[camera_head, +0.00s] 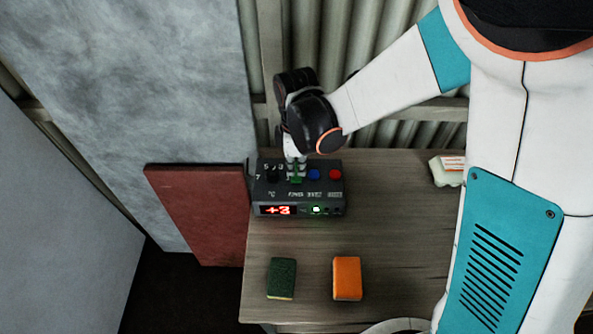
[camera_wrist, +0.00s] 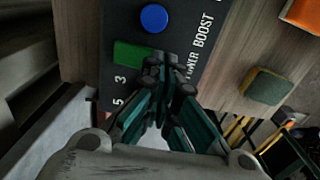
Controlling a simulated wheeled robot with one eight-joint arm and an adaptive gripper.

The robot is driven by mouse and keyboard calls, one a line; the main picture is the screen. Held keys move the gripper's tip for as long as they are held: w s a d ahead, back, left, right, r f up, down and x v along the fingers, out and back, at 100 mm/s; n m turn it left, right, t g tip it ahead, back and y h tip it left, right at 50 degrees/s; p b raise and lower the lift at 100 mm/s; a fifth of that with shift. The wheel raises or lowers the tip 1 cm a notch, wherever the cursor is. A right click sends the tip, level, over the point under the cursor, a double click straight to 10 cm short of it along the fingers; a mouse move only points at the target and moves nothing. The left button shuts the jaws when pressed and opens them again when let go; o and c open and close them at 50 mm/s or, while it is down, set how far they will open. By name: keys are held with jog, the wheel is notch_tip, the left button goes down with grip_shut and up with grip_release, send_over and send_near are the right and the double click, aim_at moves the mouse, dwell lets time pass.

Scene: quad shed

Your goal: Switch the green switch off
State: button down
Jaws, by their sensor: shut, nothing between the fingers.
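A dark control box (camera_head: 325,197) stands on the wooden table, with a red "+3" display and a lit green indicator on its front. The green switch (camera_wrist: 127,53) is on the box's top, between the blue button (camera_wrist: 154,18) and the numbers 3 and 5 in the wrist view. My gripper (camera_wrist: 170,78) is shut and empty, its fingertips right beside the green switch over the box top. In the head view my gripper (camera_head: 297,172) points down onto the box and mostly hides the switch. I cannot tell whether the fingertips touch it.
A red button (camera_head: 335,174) sits at the box's right. A green sponge (camera_head: 282,279) and an orange sponge (camera_head: 347,278) lie near the table's front. A pale packet (camera_head: 448,170) lies at the right. A corrugated wall is behind; the mid-table is clear.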

aim_at(296, 177)
jog(key=shift+f+b, duration=0.95)
jog(key=shift+f, duration=0.25)
dwell(0.6)
jog(key=shift+r, duration=0.15)
jog(key=shift+r+p, duration=2.35)
jog(key=shift+r, duration=1.1)
